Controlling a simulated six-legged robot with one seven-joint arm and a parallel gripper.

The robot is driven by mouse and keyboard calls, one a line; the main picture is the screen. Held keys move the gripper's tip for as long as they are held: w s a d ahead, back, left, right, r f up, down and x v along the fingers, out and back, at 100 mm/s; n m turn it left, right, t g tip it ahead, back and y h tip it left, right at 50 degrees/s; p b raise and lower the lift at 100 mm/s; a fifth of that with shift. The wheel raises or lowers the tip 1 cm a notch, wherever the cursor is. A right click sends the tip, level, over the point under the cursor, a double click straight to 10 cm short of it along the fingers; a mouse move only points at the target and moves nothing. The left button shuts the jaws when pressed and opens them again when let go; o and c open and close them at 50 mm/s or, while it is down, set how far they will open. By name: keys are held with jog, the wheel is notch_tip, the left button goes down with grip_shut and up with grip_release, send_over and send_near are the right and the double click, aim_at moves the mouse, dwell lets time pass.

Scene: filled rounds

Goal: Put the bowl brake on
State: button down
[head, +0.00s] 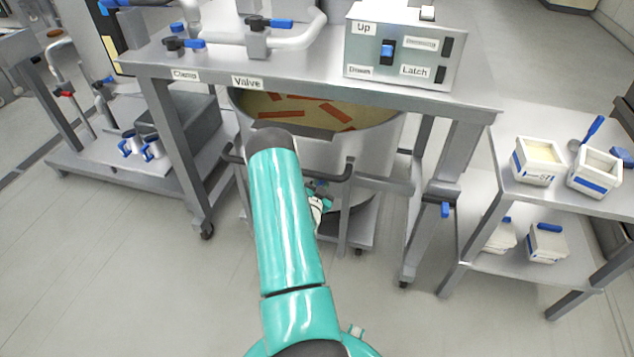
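The large steel bowl (370,150) stands under the front table, in a wheeled frame with a dark push handle (335,177). It holds a pale mix with several orange-red strips in it. My teal arm reaches forward across the handle and covers part of the bowl and frame. My gripper (318,203) shows only partly, to the right of my arm, low in front of the bowl. Its fingers are too small and covered to tell open from shut. I cannot make out the bowl brake; a blue lever (445,210) sits on the table's right leg.
The steel table (310,75) above the bowl carries pipes with blue valve handles (268,22) and a control box (403,48) labelled Up, Down and Latch. A shelf cart (515,185) with white tubs stands right. The floor in front is clear.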

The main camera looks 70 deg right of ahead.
aim_at(334, 188)
jog(key=s+f+m, duration=0.1)
jog(key=m, duration=0.1)
jog(key=s+f+m, duration=0.1)
jog(key=m, duration=0.1)
jog(key=f+m, duration=0.1)
jog(key=m, duration=0.1)
jog(key=shift+s+d+m, duration=0.3)
jog(key=shift+s+d, duration=0.1)
jog(key=f+m, duration=0.1)
jog(key=m, duration=0.2)
jog(key=shift+s+f, duration=0.35)
jog(key=shift+f, duration=0.05)
jog(key=shift+f+m, duration=0.8)
jog(key=shift+m, duration=0.6)
jog(key=c, duration=1.2)
grip_release()
jog(key=shift+c, duration=0.2)
jog(key=shift+a, duration=0.1)
jog(key=s+a, duration=0.2)
jog(key=a, duration=1.1)
jog(key=shift+a, duration=0.25)
jog(key=shift+s, duration=0.1)
